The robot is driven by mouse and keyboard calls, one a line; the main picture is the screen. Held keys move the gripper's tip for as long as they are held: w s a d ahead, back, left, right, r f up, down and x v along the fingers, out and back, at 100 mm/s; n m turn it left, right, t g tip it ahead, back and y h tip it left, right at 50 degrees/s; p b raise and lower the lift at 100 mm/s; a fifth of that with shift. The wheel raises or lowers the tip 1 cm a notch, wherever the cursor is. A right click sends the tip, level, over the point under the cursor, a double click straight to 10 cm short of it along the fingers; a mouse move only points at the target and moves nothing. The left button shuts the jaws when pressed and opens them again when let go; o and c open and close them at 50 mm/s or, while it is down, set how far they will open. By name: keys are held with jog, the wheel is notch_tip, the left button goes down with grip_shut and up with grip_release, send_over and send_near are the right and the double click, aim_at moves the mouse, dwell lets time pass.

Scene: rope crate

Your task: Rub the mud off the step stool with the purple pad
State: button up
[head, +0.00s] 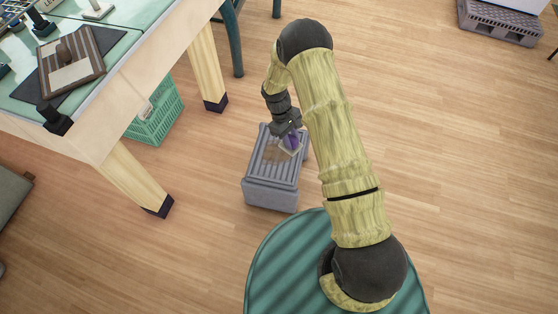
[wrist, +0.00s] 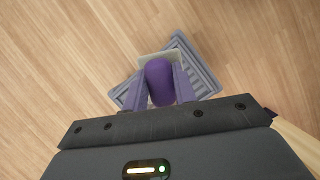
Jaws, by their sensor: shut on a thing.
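The step stool (head: 270,194) is grey with a ribbed top and stands on the wooden floor beside the table. A brown mud patch (head: 272,153) shows on its top in the head view. My gripper (head: 290,134) is over the right part of the stool's top. It is shut on the purple pad (head: 292,142), whose purple handle (wrist: 158,80) sits between the fingers in the wrist view. A pale base shows under the handle. The pad is at the stool's top; I cannot tell if it touches. In the wrist view the stool (wrist: 203,75) is partly hidden by the pad and fingers.
A table (head: 120,65) with a green top stands at the left, holding a striped board and other items. A green crate (head: 160,115) is beneath it. A grey pallet (head: 498,22) lies far right.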

jog(key=w+a+f+n+t+h+b, duration=0.1)
jog(key=a+f+n+b, duration=0.3)
jog(key=f+b, duration=0.4)
notch_tip(320, 180, down, 3)
jog(key=shift+w, duration=0.25)
jog(key=shift+a, duration=0.1)
